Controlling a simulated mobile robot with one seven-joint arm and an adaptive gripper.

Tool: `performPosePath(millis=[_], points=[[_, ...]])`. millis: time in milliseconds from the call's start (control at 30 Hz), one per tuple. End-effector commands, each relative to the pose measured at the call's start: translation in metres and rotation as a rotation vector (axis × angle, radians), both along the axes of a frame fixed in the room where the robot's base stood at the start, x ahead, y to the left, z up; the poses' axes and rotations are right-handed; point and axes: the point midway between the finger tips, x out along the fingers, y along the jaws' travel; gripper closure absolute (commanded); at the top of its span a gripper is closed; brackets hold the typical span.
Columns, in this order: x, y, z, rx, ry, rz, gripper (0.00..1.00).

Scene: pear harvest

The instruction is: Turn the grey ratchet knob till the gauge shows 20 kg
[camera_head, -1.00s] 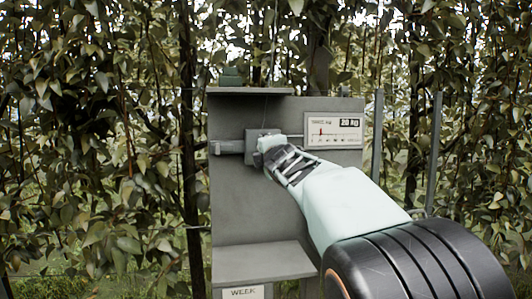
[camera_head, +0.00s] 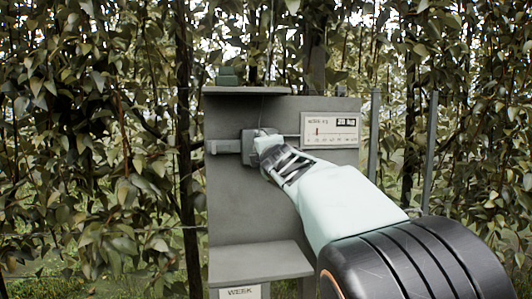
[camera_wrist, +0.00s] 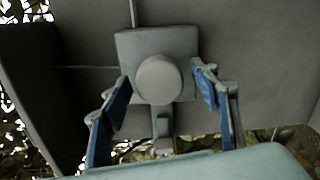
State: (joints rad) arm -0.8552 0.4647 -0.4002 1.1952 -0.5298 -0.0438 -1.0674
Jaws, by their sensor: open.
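The grey ratchet knob (camera_wrist: 159,80) is a round, plain-faced knob on a square grey block (camera_wrist: 182,44) in the wrist view. My gripper (camera_wrist: 161,76) is open, with one blue-padded finger on each side of the knob and visible space between pads and knob. In the head view my gripper (camera_head: 266,150) is at the grey block (camera_head: 247,148) on the board and hides the knob. The gauge (camera_head: 331,130) is a white plate right of it, with a red pointer toward the left of its scale and a "20 kg" label. The scale numbers are too small to read.
The grey board (camera_head: 232,200) has a top ledge (camera_head: 248,91) and a lower shelf (camera_head: 262,259) with a "WEEK" label (camera_head: 240,292) below. A wire runs from the block to the gauge. Metal posts (camera_head: 373,140) and leafy trees stand close behind and beside the board.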

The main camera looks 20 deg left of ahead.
Motion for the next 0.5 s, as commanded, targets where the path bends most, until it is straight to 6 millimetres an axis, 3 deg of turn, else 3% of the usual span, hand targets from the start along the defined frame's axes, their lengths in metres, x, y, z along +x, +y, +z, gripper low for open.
performPosePath(millis=[500], points=[[-0.047, -0.024, 0.003, 0.002, 0.000, 0.003, 0.44]])
